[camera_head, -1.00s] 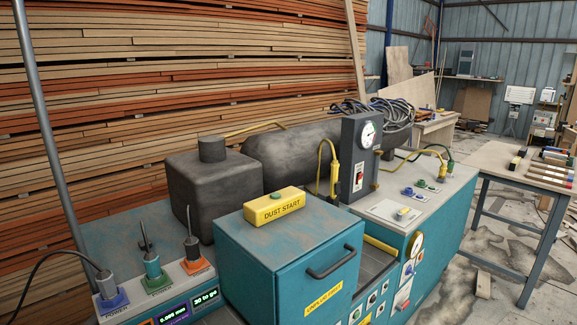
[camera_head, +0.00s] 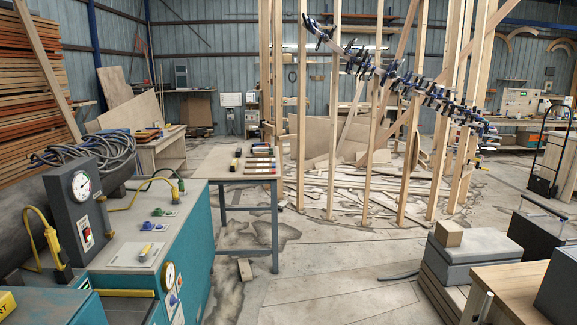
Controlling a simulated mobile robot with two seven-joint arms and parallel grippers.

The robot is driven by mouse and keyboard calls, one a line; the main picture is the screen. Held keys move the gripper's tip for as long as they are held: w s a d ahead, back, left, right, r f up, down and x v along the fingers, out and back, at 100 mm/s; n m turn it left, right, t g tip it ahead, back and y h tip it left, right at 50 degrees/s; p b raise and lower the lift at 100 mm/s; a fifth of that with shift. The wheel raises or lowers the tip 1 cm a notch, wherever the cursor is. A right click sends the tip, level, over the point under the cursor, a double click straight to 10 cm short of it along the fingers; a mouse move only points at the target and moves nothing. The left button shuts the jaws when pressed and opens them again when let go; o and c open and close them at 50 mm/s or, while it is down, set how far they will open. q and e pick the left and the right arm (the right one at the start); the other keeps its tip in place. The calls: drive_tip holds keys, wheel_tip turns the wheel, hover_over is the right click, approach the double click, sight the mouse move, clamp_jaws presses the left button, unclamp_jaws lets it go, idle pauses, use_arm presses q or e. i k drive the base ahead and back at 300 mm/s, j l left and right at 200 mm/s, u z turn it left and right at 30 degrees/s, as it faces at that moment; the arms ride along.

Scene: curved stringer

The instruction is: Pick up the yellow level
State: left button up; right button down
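No yellow level can be made out for certain. On the small workbench (camera_head: 207,160) in the middle distance lie several slim bars (camera_head: 260,161) with coloured ends, too small to identify. A small yellow and black item (camera_head: 237,153) sits to their left on the same top. Neither of my grippers shows in the head view.
A teal machine (camera_head: 150,250) with a gauge and hoses stands at the left. Upright timber posts (camera_head: 335,120) carry a curved row of clamps (camera_head: 400,80), with scrap wood below. Grey boxes (camera_head: 470,255) stand at the right. Concrete floor (camera_head: 320,275) is open between.

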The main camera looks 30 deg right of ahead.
sight(233, 166)
drive_tip(key=z, duration=0.7)
drive_tip(key=i+z, duration=0.4)
drive_tip(key=i, duration=2)
drive_tip(key=i+l+u, duration=0.1)
drive_tip(key=i, duration=0.7)
drive_tip(key=i+l+u, duration=0.1)
drive_tip(key=i+u, duration=0.25)
drive_tip(key=i+l+u, duration=0.2)
drive_tip(key=i+u, duration=0.15)
drive_tip(key=i+l+u, duration=0.3)
drive_tip(key=i, duration=0.1)
